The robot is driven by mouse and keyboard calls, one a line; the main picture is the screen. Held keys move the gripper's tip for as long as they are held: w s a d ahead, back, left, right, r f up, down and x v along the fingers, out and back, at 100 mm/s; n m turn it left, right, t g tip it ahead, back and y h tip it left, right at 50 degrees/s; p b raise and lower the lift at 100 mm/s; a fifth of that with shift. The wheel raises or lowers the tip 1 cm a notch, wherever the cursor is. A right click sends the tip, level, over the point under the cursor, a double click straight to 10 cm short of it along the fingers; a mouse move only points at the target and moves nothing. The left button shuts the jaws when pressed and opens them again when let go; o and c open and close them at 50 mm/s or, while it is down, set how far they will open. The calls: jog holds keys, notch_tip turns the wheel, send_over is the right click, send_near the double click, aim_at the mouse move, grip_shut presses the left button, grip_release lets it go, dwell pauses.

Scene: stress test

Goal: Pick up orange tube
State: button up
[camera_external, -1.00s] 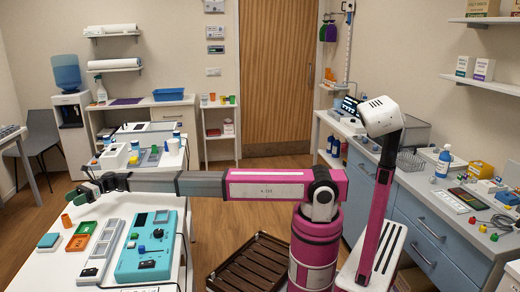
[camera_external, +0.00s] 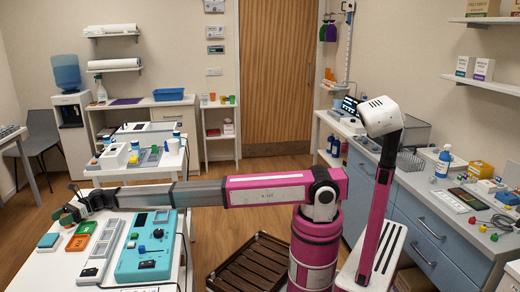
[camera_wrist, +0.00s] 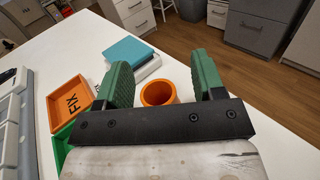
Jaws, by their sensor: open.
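The orange tube (camera_wrist: 148,100) is a short open-topped cylinder standing on the white table in the wrist view. My gripper (camera_wrist: 163,74) is open, with one green finger on each side of the tube. The tube appears to lie between the fingers and slightly toward the palm, with gaps visible on both sides. In the external view my gripper (camera_external: 66,212) is low over the table's far left part, and it largely hides the tube there.
An orange tray (camera_wrist: 82,86) marked FIX and a green tray (camera_wrist: 57,148) lie left of the tube. A teal block (camera_wrist: 128,49) sits beyond them. The white table (camera_wrist: 250,83) is clear on the right.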

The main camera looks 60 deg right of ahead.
jog(key=c, duration=1)
